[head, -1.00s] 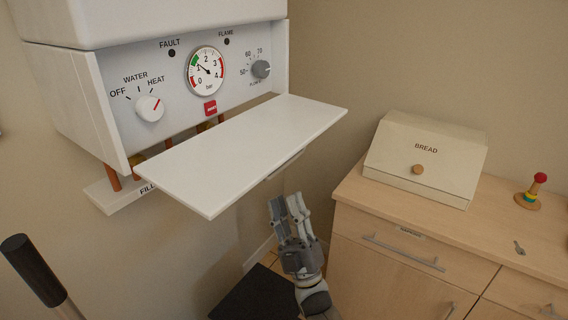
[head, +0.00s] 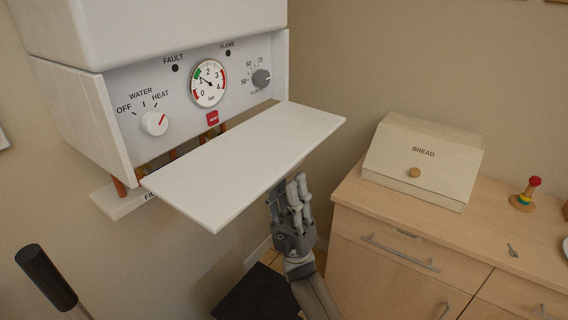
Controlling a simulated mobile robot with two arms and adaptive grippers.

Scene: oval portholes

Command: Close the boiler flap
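The boiler (head: 150,30) hangs on the wall at the upper left of the head view. Its white flap (head: 245,165) is open, sticking out towards me below the control panel (head: 205,95) with its gauge and knobs. My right gripper (head: 289,186) points up just under the flap's right front edge. Its fingertips overlap or nearly meet that edge in the picture; I cannot tell if they touch it. The fingers look close together, but whether they are open or shut is unclear. My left gripper is not in view.
A wooden cabinet (head: 375,275) stands at the right. On it are a cream bread box (head: 423,160), a small key (head: 512,250) and a ring toy (head: 525,196). Copper pipes and a white strip (head: 120,203) show under the boiler. A dark handle (head: 45,278) is at the lower left.

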